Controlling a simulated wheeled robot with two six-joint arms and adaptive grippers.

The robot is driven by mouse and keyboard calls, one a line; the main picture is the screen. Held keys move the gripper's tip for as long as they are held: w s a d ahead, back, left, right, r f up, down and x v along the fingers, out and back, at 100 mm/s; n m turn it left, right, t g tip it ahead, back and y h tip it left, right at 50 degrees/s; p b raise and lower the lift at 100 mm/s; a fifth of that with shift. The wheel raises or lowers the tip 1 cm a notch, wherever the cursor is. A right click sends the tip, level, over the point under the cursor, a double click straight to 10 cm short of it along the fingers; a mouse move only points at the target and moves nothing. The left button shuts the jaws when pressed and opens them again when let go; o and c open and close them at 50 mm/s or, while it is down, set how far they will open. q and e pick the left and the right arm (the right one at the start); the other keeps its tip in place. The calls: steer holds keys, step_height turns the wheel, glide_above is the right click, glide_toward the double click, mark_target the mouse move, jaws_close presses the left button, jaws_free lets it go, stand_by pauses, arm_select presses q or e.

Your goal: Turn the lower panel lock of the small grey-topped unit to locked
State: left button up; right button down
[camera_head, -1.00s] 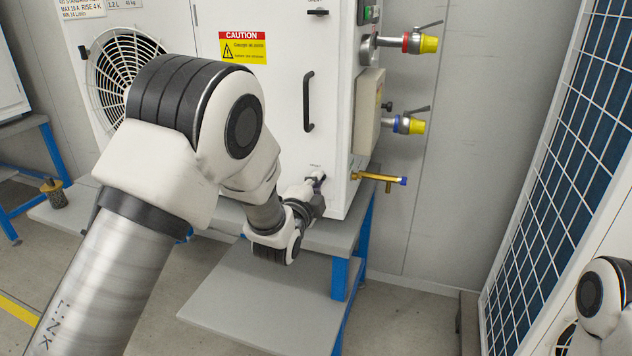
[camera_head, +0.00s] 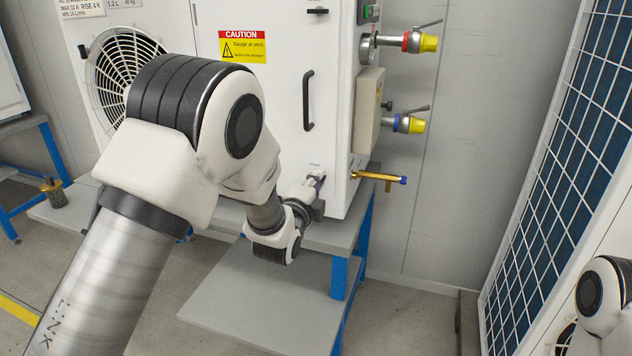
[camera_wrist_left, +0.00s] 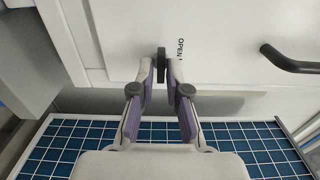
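The small grey-topped unit's white front panel (camera_head: 285,110) faces me. Its lower panel lock (camera_wrist_left: 161,64) is a dark narrow handle below the black pull handle, and an "OPEN" label is printed beside it. The lock lies crosswise on the panel, in line with the lettering. My left gripper (camera_head: 316,184) is at the lock; in the left wrist view its purple-padded fingers (camera_wrist_left: 160,74) stand either side of the handle, with narrow gaps apparently left. In the head view the gripper mostly hides the lock. My right gripper is out of view; only part of that arm shows.
The black pull handle (camera_head: 308,101) and an upper lock (camera_head: 318,11) are above. A brass tap (camera_head: 380,178) and yellow-capped valves (camera_head: 416,125) stick out on the right side. A grey shelf (camera_head: 265,305) lies below. A blue grille panel (camera_head: 560,150) stands at right.

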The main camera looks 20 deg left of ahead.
arm_select(q)
steer(key=shift+o, duration=0.4)
steer(key=shift+s, duration=0.1)
steer(key=s, duration=1.2)
steer(key=shift+a, duration=0.2)
steer(key=shift+w, duration=0.1)
